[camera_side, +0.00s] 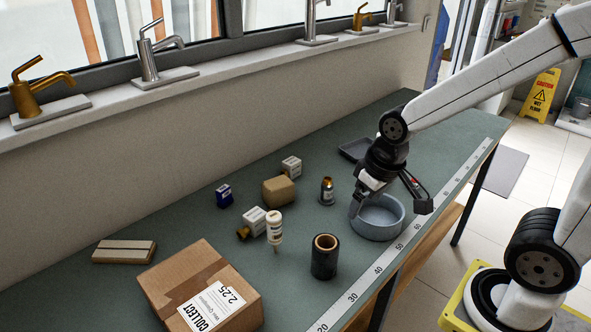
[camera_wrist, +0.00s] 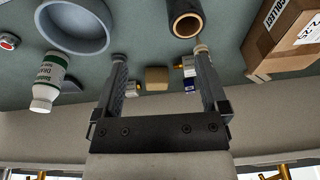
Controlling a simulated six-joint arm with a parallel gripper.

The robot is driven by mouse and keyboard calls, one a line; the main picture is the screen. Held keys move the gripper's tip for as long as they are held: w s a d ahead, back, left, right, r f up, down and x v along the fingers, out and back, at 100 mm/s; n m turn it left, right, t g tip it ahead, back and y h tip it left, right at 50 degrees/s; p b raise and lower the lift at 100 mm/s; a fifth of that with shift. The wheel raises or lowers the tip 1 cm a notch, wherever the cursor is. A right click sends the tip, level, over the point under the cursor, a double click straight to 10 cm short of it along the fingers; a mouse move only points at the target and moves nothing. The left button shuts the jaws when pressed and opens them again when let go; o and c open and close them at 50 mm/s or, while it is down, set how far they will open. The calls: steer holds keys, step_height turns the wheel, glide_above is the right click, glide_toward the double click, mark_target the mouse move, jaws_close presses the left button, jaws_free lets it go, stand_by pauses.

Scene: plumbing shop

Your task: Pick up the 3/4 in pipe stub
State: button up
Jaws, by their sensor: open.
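The only pipe-like piece I see is a short black upright tube with a copper-brown rim and open top (camera_side: 325,262); I take it as the pipe stub, but no size can be read. It stands on the bench between the grey-blue bowl and the cardboard carton. It shows at the top of the wrist view (camera_wrist: 184,22), right of centre, beyond the fingers. My gripper (camera_side: 388,203) is open and empty over the bowl, to the tube's right in the side view. In the wrist view its fingers (camera_wrist: 160,54) are spread wide, touching nothing that I can make out.
The bowl (camera_side: 378,228) is close under my gripper. A white bottle (camera_side: 274,228), a dark brass-topped bottle (camera_side: 327,193), a tan block (camera_side: 278,191) and small boxes stand nearby. The carton (camera_side: 200,285) is at left. A white-and-green bottle (camera_wrist: 46,85) shows in the wrist view.

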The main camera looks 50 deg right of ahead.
steer(key=w+d+m+t+y, duration=0.8)
steer(key=w+d+m, duration=0.8)
steer(key=d+m, duration=0.75)
steer(key=m+g+y, duration=0.1)
steer(key=m, duration=0.2)
glide_toward(327, 186)
steer(key=shift+w+f, duration=0.35)
steer(key=shift+w, duration=0.25)
steer(key=shift+w+f, duration=0.3)
steer(key=shift+w, duration=0.25)
steer(key=shift+f, duration=0.55)
steer(key=shift+x, duration=1.35)
steer(key=shift+a, duration=0.1)
steer(key=shift+x, duration=2.5)
steer(key=shift+a+r, duration=0.1)
steer(key=shift+r, duration=0.05)
